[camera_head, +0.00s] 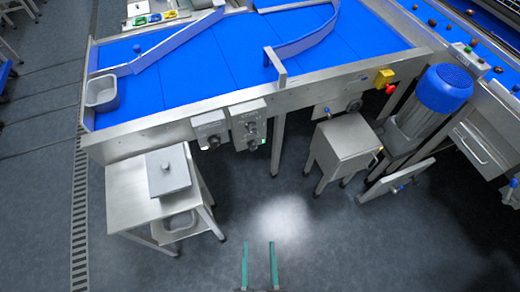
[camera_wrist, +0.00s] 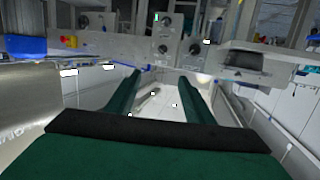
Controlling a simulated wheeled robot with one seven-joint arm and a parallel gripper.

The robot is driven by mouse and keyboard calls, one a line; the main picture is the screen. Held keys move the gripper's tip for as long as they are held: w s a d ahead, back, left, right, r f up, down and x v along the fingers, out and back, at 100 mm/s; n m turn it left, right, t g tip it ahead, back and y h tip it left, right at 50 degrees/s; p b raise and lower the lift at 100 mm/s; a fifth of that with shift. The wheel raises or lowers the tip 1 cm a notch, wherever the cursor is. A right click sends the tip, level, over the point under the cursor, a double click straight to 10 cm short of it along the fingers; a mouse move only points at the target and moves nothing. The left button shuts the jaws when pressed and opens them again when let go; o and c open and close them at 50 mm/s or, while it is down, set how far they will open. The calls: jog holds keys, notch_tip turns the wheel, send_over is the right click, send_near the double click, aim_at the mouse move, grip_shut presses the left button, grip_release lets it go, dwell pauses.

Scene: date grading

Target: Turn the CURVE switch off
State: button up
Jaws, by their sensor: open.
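Two grey control boxes with dark knobs are on the front rail of the blue-belted conveyor: a left box (camera_head: 209,128) and a right box (camera_head: 249,123). The right box has knobs one above the other and a small green light low on its right. Their labels are too small to read, so I cannot tell which knob is the CURVE switch. My gripper (camera_head: 259,264) is open and empty, low in the head view, well apart from the boxes. Its two green fingers (camera_wrist: 160,90) also show in the wrist view, with several round knobs beyond them.
A steel table (camera_head: 122,189) with a grey lidded box (camera_head: 168,171) stands left of the boxes. A steel cabinet (camera_head: 345,147) and a blue-topped motor (camera_head: 445,89) stand to the right. A yellow box with a red button (camera_head: 384,78) is on the rail. The floor between is clear.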

jog(key=w+f+t+y, duration=0.2)
jog(key=w+f, duration=0.9)
jog(key=w, duration=0.5)
jog(key=n+g+y, duration=0.1)
jog(key=n+y, duration=0.1)
jog(key=y, duration=0.2)
send_near(255, 148)
jog(key=x, duration=0.6)
jog(key=f+x, duration=0.1)
jog(key=x, duration=0.2)
jog(key=shift+w+a, duration=0.2)
jog(key=shift+a, duration=0.05)
jog(key=shift+w, duration=0.15)
jog(key=c, duration=1)
jog(key=shift+d, duration=0.1)
jog(key=shift+c, duration=0.2)
